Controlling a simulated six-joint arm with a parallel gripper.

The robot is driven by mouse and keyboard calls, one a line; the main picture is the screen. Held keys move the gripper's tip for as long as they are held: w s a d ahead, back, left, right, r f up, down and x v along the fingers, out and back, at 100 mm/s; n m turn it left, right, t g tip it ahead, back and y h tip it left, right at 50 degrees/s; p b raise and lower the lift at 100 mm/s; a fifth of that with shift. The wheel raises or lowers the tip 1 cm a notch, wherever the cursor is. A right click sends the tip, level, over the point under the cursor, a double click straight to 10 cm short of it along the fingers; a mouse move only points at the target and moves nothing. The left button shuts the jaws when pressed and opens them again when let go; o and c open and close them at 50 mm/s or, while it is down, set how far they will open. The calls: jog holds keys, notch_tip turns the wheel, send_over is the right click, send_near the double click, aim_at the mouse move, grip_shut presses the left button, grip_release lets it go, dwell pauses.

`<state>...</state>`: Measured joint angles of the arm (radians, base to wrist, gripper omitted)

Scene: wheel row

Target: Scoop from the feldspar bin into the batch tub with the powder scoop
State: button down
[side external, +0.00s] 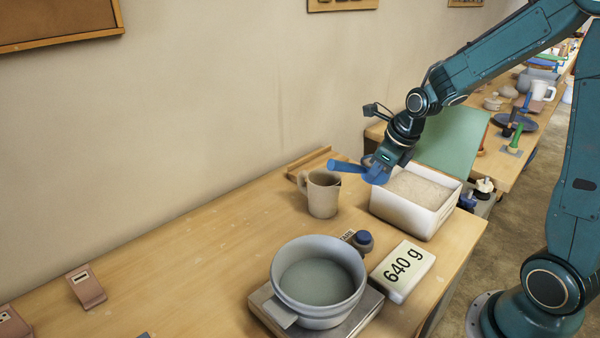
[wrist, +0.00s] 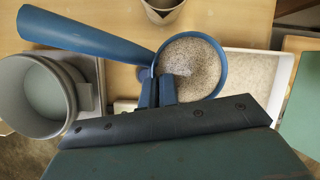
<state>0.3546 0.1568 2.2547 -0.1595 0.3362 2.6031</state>
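My gripper (side external: 383,163) is shut on the blue powder scoop (side external: 346,166), near the joint of handle and bowl. In the wrist view, my fingers (wrist: 157,92) pinch the scoop, and its round bowl (wrist: 222,58) holds speckled pale powder. The handle points up-left there. The white feldspar bin (side external: 405,211) holds pale grainy powder; the scoop is above its left side, apart from the powder as far as I can tell. The grey batch tub (side external: 322,312) stands front-left of the bin; its inside looks grey-green and bare. It also shows in the wrist view (wrist: 84,97).
The tub sits on a flat scale (side external: 262,301), beside a white sign reading 640 g (side external: 403,272). A beige jug (side external: 322,194) stands left of the bin. A blue-topped knob (side external: 363,240) is between jug and sign. The bench's left is mostly clear.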

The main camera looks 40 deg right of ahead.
jog(key=s+a+n+y, duration=0.1)
jog(key=a+n, duration=0.1)
jog(key=a, duration=0.3)
jog(key=s+a+n, duration=0.1)
jog(key=a+n, duration=0.1)
jog(key=a, duration=0.4)
jog(key=s+a+n+y, duration=0.1)
jog(key=a+n, duration=0.1)
jog(key=a, duration=0.3)
jog(key=shift+s+a+g+y, duration=0.1)
jog(key=shift+a+g+y, duration=0.2)
jog(key=shift+g, duration=0.1)
jog(key=s+a+n+g+y, duration=0.1)
jog(key=s+a+n, duration=0.5)
jog(key=a, duration=0.5)
jog(key=shift+s+a+f+g+y, duration=0.2)
jog(key=shift+s+g+y, duration=0.1)
jog(key=shift+s, duration=1)
jog(key=shift+r, duration=0.1)
jog(key=shift+r+g+y, duration=0.5)
jog(key=shift+g+y, duration=0.1)
jog(key=shift+g, duration=0.1)
jog(key=shift+w, duration=0.1)
jog(key=shift+d+r+m+g+y, duration=0.1)
jog(key=shift+r+m+g+y, duration=0.2)
jog(key=shift+r+g+y, duration=0.4)
jog(key=shift+f, duration=0.25)
